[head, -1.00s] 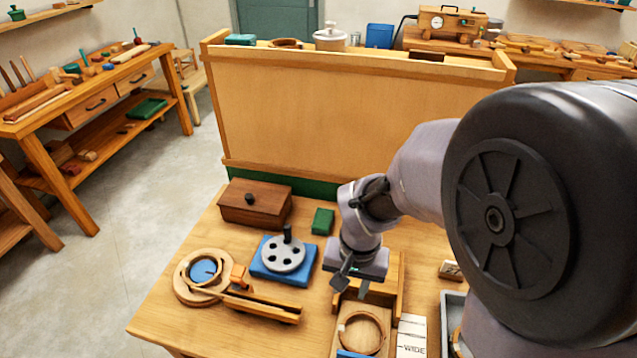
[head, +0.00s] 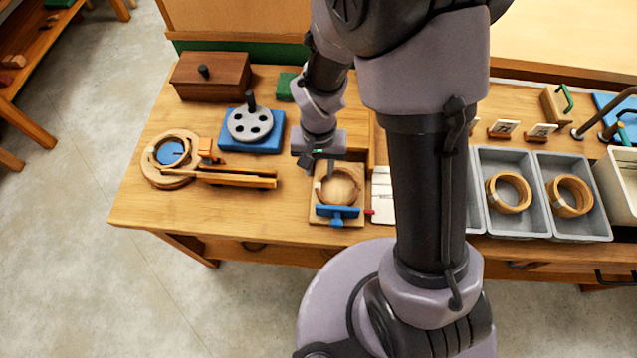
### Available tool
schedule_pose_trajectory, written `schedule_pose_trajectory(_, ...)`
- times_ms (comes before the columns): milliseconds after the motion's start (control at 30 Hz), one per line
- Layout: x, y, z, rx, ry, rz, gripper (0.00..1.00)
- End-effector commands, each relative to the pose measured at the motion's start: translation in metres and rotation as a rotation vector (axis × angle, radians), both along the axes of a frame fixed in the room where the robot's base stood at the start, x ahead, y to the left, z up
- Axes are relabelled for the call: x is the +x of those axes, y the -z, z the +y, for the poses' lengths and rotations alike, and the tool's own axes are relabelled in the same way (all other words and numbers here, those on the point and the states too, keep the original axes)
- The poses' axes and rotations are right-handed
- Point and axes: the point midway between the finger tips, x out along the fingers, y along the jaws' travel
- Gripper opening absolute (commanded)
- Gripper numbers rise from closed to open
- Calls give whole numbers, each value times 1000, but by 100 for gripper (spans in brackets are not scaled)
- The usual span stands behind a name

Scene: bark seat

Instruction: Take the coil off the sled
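A pale wooden coil (head: 320,190) lies on a small square wooden sled (head: 357,212) near the front middle of the bench. A light band or tag shows on the coil's left side. A blue clamp-like bar (head: 338,213) crosses the front of the sled. My gripper (head: 319,166) points down at the coil's back edge, with two dark fingers that look apart and nothing seen between them. Whether a fingertip touches the coil cannot be told. The gripper partly hides the back of the sled.
A round wooden jig (head: 156,178) with a lever stands left, near a blue block with a grey disc (head: 250,124) and a brown box (head: 209,75). Grey trays (head: 516,157) with coils stand right, partly behind my arm. A white card (head: 382,196) lies beside the sled.

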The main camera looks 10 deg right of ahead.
Motion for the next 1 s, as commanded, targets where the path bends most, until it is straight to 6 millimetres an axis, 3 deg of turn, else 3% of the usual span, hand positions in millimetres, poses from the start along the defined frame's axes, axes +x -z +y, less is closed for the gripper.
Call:
schedule_pose_trajectory(33, 0, 14, 0, 0, 0, 2, 36)
schedule_pose_trajectory(200, -1, 48, 0, 0, -1, 2, 36)
schedule_pose_trajectory(400, 0, 76, 0, 0, 0, 1, 36)
schedule_pose_trajectory(833, 0, 84, 0, 0, 0, -1, 36)
schedule_pose_trajectory(1000, 0, 84, 0, 0, 0, -1, 5)
